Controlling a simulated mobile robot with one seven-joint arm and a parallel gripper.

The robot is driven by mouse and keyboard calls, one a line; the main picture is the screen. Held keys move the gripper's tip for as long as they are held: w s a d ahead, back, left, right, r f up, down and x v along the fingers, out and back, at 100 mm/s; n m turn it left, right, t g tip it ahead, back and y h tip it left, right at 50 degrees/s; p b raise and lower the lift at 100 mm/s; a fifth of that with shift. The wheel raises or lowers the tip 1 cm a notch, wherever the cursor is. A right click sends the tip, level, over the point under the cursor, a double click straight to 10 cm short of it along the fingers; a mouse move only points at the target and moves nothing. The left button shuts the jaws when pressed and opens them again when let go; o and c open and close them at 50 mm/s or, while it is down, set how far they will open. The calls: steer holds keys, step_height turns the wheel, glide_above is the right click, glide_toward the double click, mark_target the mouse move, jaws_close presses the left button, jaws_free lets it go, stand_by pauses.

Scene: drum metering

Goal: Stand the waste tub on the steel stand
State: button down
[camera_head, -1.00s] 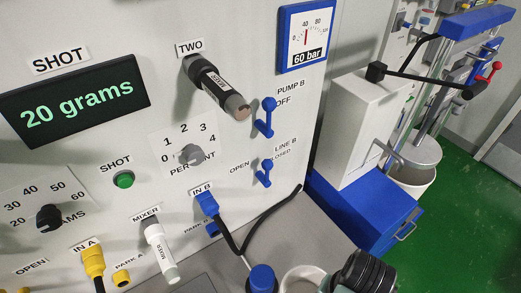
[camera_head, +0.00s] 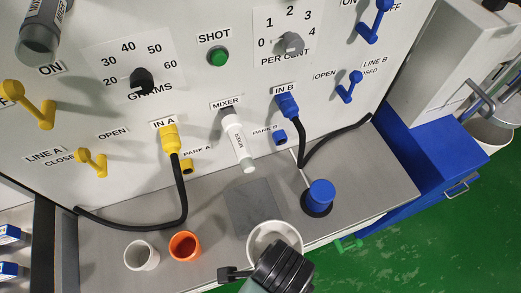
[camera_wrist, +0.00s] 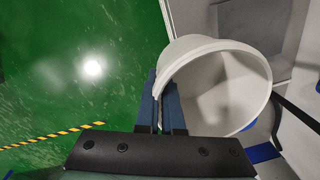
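The waste tub is a white round tub (camera_head: 252,238), at the bottom centre of the head view. It also shows large and tilted in the wrist view (camera_wrist: 225,88). My gripper (camera_wrist: 162,80) has its two dark fingers close together on the tub's wall at the rim. In the head view my wrist hides part of the tub. A grey square plate (camera_head: 250,203), seemingly the steel stand, lies on the bench below the MIXER nozzle, just behind the tub. The tub appears to be held near the bench's front edge; its underside is hidden.
An orange cup (camera_head: 184,246) and a white cup (camera_head: 141,256) stand left on the bench (camera_head: 215,215). A blue-capped item (camera_head: 320,194) stands right of the plate. The white MIXER nozzle (camera_head: 238,146) and black hoses (camera_head: 181,195) hang above the bench.

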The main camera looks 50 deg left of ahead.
steer(key=w+a+f, duration=0.1)
steer(key=a, duration=0.3)
steer(key=w+a+p, duration=0.1)
steer(key=w+a, duration=0.1)
steer(key=a, duration=0.2)
steer(key=w+a+f+p, duration=0.1)
steer(key=w+a, duration=0.1)
steer(key=a, duration=0.3)
steer(key=shift+w+a+f, duration=0.1)
steer(key=shift+w+f, duration=0.1)
steer(key=shift+f, duration=0.15)
step_height(320, 180, down, 4)
steer(key=shift+r, duration=0.1)
steer(key=shift+a+f+p, duration=0.15)
steer(key=shift+f+p, duration=0.1)
steer(key=shift+p, duration=0.15)
steer(key=c, duration=1.5)
jaws_free()
steer(key=shift+f, duration=0.2)
steer(key=o, duration=0.4)
steer(key=shift+o, duration=0.2)
